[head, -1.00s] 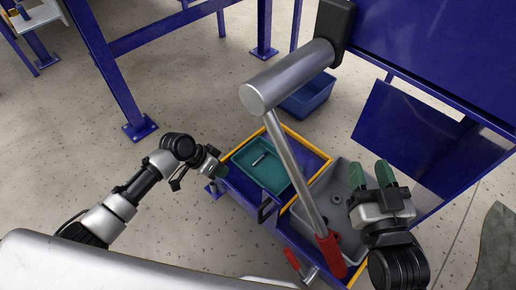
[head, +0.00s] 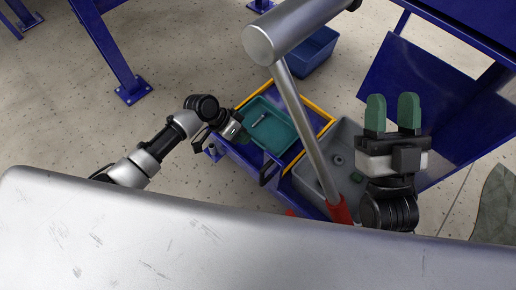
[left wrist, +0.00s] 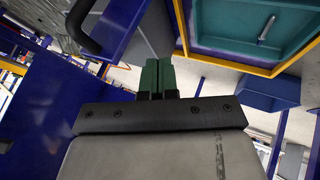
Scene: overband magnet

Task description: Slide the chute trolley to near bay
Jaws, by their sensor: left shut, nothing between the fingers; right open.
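The chute trolley (head: 243,163) is a low blue frame with yellow edging. It carries a teal tray (head: 285,128) with a small metal piece in it and a grey bin (head: 343,139) with small dark parts. A black bar handle (head: 270,173) is on its near side and also shows in the left wrist view (left wrist: 82,27). My left gripper (head: 241,134) is at the trolley's left end, close to the teal tray. Its green fingers (left wrist: 158,76) are together and empty, apart from the handle. My right gripper (head: 392,104) is open and empty above the grey bin's right side.
A metal lever (head: 308,140) with a red grip (head: 340,210) crosses in front of the trolley. A blue bin (head: 312,52) stands on the floor behind. Blue frame legs (head: 108,50) stand at the left and a blue panel (head: 410,85) at the right.

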